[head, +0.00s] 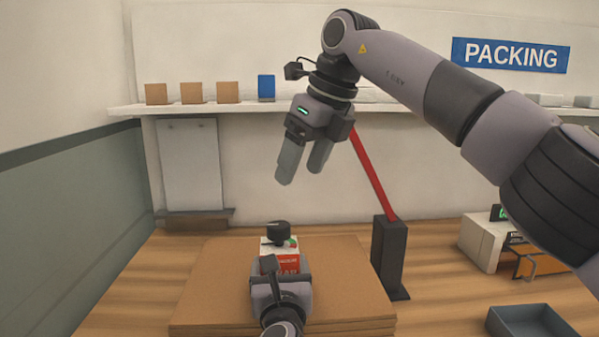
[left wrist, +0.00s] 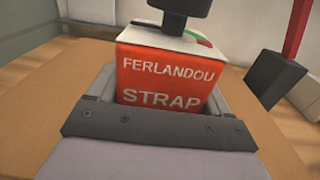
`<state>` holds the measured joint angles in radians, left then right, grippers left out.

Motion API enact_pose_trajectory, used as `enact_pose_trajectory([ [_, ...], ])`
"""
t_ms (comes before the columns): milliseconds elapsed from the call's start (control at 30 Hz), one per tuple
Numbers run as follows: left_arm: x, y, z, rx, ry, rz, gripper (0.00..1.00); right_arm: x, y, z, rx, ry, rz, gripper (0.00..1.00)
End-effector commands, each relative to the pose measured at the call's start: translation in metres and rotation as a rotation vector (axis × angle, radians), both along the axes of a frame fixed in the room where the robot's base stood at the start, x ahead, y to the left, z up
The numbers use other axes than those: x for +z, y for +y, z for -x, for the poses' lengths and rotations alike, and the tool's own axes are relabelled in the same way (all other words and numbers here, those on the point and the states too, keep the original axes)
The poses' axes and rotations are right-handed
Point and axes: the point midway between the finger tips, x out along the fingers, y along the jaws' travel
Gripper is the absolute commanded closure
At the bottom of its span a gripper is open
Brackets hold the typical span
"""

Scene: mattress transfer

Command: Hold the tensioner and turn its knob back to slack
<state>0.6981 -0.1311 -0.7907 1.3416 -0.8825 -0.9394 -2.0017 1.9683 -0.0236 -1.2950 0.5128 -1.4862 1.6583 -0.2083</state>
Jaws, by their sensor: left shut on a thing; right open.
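The tensioner (head: 286,263) is an orange-red block with a white top. It stands on brown cardboard, and its front reads "FERLANDOU STRAP" in the left wrist view (left wrist: 165,82). A black knob (head: 278,233) sits on its top, and the left wrist view cuts off the knob's upper part (left wrist: 180,8). A green and red mark shows beside the knob. My left gripper (head: 280,275) is shut on the tensioner, with a finger on each side. My right gripper (head: 305,170) is open and empty, above the knob and slightly to its right, pointing down.
The cardboard stack (head: 220,290) lies on a wooden table (head: 440,285). A black post (head: 389,255) with a red arm (head: 372,175) stands right of it. A blue-grey tray (head: 530,322) and a pale machine (head: 483,243) are at right. A shelf (head: 220,108) with boxes runs behind.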

Motion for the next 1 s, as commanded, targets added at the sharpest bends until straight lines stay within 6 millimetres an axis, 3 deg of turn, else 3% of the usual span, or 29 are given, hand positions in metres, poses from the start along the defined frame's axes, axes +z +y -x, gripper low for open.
enact_pose_trajectory([
  [233, 0.002, 0.0, 0.0, -0.001, -0.004, 0.002, 0.86, 0.0, 0.0, 0.0, 0.001, 0.0, 0.0, 0.29],
  [267, 0.002, 0.0, 0.0, -0.001, -0.004, 0.002, 0.18, 0.0, 0.0, 0.0, 0.001, 0.0, 0.0, 0.29],
  [300, 0.002, 0.0, 0.0, -0.001, -0.004, 0.002, 0.05, 0.0, 0.0, 0.0, 0.001, 0.0, 0.0, 0.29],
  [333, 0.002, 0.0, 0.0, -0.001, -0.003, 0.001, 0.0, 0.0, 0.0, 0.0, 0.001, 0.0, 0.0, 0.29],
  [667, 0.0, 0.0, 0.004, -0.001, -0.001, 0.0, 0.0, 0.0, 0.0, 0.0, 0.001, 0.0, 0.0, 0.29],
  [1000, 0.0, -0.002, 0.049, -0.002, -0.001, 0.003, 0.0, 0.0, 0.0, 0.0, 0.001, 0.0, 0.0, 0.29],
])
